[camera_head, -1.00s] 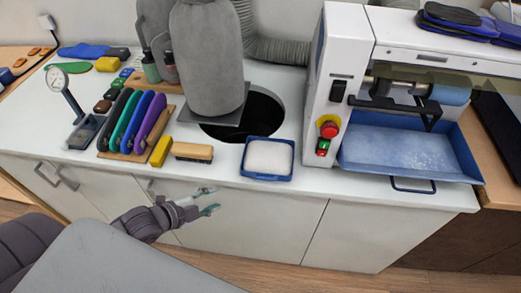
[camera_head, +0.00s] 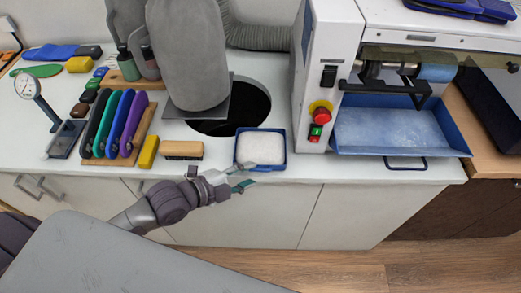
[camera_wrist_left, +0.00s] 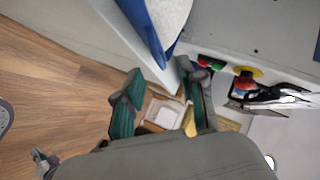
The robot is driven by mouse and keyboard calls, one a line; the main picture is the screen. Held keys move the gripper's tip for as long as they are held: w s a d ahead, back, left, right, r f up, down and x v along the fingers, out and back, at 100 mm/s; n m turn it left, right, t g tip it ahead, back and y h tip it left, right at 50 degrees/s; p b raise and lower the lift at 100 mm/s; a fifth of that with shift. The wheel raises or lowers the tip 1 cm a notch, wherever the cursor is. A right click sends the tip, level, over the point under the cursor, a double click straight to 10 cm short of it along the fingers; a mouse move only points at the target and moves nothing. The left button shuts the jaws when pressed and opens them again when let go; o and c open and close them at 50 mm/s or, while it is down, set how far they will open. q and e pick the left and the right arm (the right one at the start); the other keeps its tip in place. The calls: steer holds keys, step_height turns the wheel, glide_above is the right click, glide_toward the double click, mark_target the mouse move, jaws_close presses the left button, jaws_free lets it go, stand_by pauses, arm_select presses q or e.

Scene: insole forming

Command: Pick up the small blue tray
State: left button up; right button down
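The small blue tray (camera_head: 260,167) sits on the white counter near its front edge, filled with a white material (camera_head: 261,148). In the left wrist view the blue tray (camera_wrist_left: 143,24) shows at the top, cut off by the frame. My left gripper (camera_head: 244,178) is open and empty, just in front of the tray's front side by the counter edge. Its two teal-padded fingers (camera_wrist_left: 162,100) are spread apart, with the tray beyond them. My right gripper is out of the head view. A small grey shape at the lower left of the wrist view may be it.
A wooden brush (camera_head: 182,150) and a yellow block (camera_head: 148,152) lie left of the tray. A round dark opening (camera_head: 240,112) is behind it. The white machine (camera_head: 308,90) with red and green buttons and a larger blue pan (camera_head: 392,130) stand to the right.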

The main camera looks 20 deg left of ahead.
mark_target(261, 170)
arm_select(q)
steer(key=p+x, duration=0.1)
steer(key=x, duration=0.3)
steer(key=shift+w+d, duration=0.1)
steer(key=shift+w, duration=0.05)
steer(key=shift+w+d+f, duration=0.2)
steer(key=shift+w+d, duration=0.05)
steer(key=shift+w, duration=0.1)
steer(key=shift+s, duration=0.1)
jaws_close()
